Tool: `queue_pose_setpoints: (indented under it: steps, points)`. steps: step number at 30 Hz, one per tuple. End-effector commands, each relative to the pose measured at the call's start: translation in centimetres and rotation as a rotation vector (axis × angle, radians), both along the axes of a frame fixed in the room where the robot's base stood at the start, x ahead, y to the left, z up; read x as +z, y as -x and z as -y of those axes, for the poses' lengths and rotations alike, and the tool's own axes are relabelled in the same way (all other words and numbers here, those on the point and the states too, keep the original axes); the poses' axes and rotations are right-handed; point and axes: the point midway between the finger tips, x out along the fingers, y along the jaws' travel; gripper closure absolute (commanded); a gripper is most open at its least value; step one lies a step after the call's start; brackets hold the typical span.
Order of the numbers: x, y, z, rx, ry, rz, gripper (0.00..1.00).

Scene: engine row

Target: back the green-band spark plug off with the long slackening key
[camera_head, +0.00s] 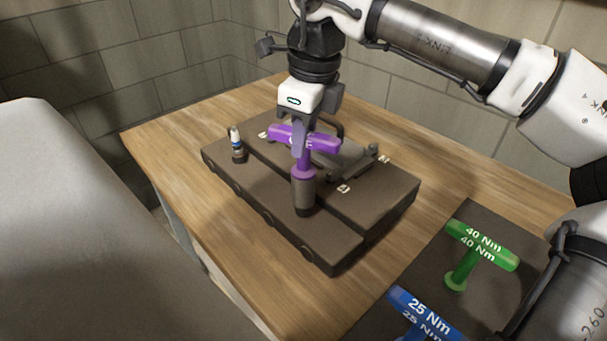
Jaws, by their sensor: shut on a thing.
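My gripper (299,136) is shut on the crossbar of a purple T-handled key (304,172). The key stands upright over the dark engine block (270,224), and its grey socket end (304,196) reaches down to the block's front step. Whether a plug is inside the socket is hidden. A spark plug (236,142) with a white top and a band that looks blue stands in the block's left end. No green band shows anywhere on the block.
A green T-key marked 40 Nm (477,248) and a blue T-key marked 25 Nm (424,312) stand on a dark mat (484,218) at the right. A dark raised part (350,162) sits on the block behind the purple key. The wooden bench (165,150) is clear at left.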

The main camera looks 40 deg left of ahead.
Motion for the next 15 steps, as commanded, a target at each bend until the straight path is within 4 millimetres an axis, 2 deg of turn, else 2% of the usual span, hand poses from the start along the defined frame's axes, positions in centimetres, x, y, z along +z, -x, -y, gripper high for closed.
queue_pose_setpoints:
  steps: [4, 15]
  points:
    - [0.53, 0.04, -0.07, 0.171, -0.003, -0.004, 1.00]
    - [0.38, 0.07, -0.07, 0.673, -0.003, -0.003, 1.00]
